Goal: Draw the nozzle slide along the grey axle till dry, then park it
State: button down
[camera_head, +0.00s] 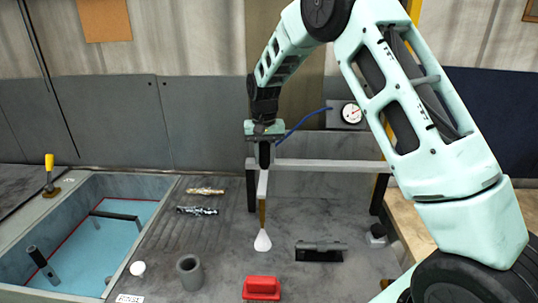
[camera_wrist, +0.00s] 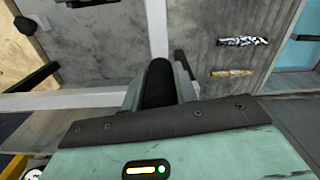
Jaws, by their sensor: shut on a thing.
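My gripper (camera_head: 264,148) is shut on the dark upper part of the nozzle slide, at the left end of a pale horizontal rail (camera_head: 330,166). The slide's pale arm (camera_head: 262,185) hangs down to a brass-coloured tip, with a white teardrop shape (camera_head: 262,241) below it. A thin blue hose (camera_head: 303,121) runs from the gauge (camera_head: 351,113) to the slide. A grey bar (camera_head: 322,245) lies on a black holder to the right of the tip; it may be the grey axle. In the wrist view, my gripper (camera_wrist: 158,85) has a black piece between its fingers. Wetness cannot be told.
A blue-floored basin (camera_head: 105,240) with a yellow-topped lever (camera_head: 49,165) is at left. Two tool-like pieces (camera_head: 197,210) lie beside it. Rail posts stand at both sides.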

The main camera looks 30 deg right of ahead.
jog(key=shift+w+a+r, duration=0.15)
jog(key=shift+w+a, duration=0.05)
jog(key=shift+a, duration=0.05)
jog(key=c, duration=1.1)
grip_release()
jog(key=shift+a, duration=0.1)
jog(key=shift+r, duration=0.1)
notch_tip(320, 180, up, 17)
jog(key=b, duration=0.4)
